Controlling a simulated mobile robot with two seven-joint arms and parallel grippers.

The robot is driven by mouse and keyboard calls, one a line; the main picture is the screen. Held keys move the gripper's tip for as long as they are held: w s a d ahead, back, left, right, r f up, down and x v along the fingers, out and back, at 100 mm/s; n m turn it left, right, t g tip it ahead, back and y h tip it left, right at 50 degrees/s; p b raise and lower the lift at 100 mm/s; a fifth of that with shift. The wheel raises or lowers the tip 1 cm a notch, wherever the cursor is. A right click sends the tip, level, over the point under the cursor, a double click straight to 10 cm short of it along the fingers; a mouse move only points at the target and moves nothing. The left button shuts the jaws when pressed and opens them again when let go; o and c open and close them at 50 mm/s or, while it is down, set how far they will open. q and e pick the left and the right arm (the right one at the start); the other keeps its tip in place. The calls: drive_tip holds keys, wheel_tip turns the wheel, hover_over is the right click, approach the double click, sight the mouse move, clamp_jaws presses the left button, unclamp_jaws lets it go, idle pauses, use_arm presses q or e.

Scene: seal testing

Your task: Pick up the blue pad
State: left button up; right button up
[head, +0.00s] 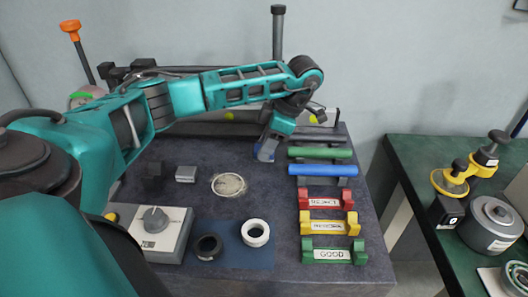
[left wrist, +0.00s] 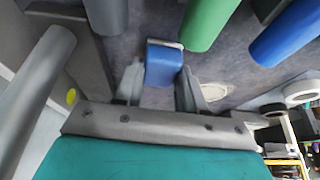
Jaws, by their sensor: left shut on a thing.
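The blue pad (left wrist: 163,65) is a small block with a pale edge. In the left wrist view it sits between the two fingers of my left gripper (left wrist: 160,88), which is shut on it. In the head view my left gripper (head: 266,150) points down at the back of the dark table, and a bit of the blue pad (head: 257,152) shows beside its fingers. I cannot tell whether the pad touches the table. My right gripper is in neither view.
Green (head: 320,153) and blue (head: 323,170) cylinders lie just right of the gripper. Red (head: 325,199), yellow (head: 328,224) and green (head: 333,251) labelled holders stand in front of them. A clear round dish (head: 229,185) and a grey block (head: 186,174) lie nearer. A green table (head: 410,165) stands right.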

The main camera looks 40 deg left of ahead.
use_arm(q)
drive_tip(key=shift+c, duration=1.3)
drive_tip(key=shift+r, duration=0.1)
drive_tip(key=shift+r, duration=0.55)
wheel_tip(320, 180, up, 19)
drive_tip(key=p, duration=0.7)
drive_tip(key=shift+f, duration=0.15)
